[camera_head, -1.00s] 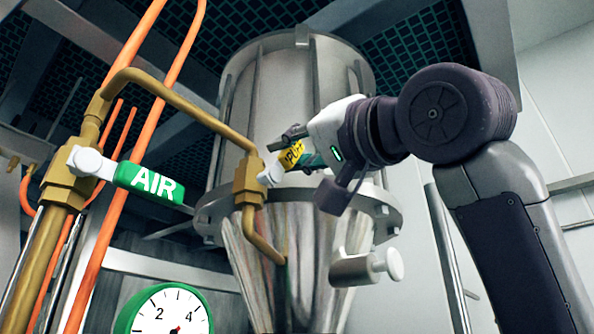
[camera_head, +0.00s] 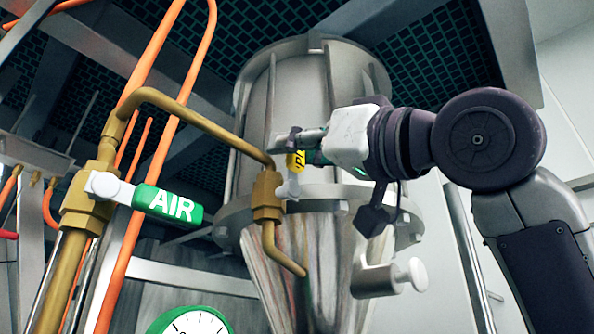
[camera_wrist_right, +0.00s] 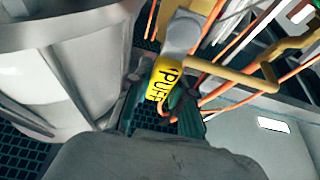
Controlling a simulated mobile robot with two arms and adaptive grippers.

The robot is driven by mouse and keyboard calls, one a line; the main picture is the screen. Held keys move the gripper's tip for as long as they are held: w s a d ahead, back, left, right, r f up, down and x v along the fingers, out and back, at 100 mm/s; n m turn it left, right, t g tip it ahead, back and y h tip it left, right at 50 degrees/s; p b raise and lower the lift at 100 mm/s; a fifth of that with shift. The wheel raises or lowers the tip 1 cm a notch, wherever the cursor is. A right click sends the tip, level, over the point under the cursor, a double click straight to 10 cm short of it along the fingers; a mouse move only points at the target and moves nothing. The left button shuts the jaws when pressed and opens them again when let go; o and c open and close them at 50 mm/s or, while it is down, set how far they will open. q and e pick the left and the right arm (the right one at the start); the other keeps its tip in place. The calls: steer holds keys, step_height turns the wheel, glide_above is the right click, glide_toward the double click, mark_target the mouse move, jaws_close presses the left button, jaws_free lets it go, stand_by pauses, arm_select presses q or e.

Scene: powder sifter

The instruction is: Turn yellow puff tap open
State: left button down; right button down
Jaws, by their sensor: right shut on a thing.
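The yellow puff tap handle (camera_head: 297,160) sits on the brass valve (camera_head: 266,195) in front of the steel hopper. It now stands steeply upward from its pale pivot (camera_head: 289,188). In the right wrist view the yellow handle (camera_wrist_right: 165,78) with black PUFF lettering runs down from the grey pivot (camera_wrist_right: 183,36). My right gripper (camera_head: 293,146) is shut on the yellow handle, reaching in from the right. The gripper hides part of the handle. My left gripper is not in view.
The green AIR tap handle (camera_head: 168,203) sits on the brass pipe at left. The steel hopper (camera_head: 310,90) stands close behind the gripper. A round steel knob (camera_head: 408,275) juts out below it. A pressure gauge (camera_head: 190,323) shows at the bottom.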

steer(key=shift+a+f, duration=0.1)
steer(key=c, duration=1)
jaws_free()
steer(key=v, duration=1.2)
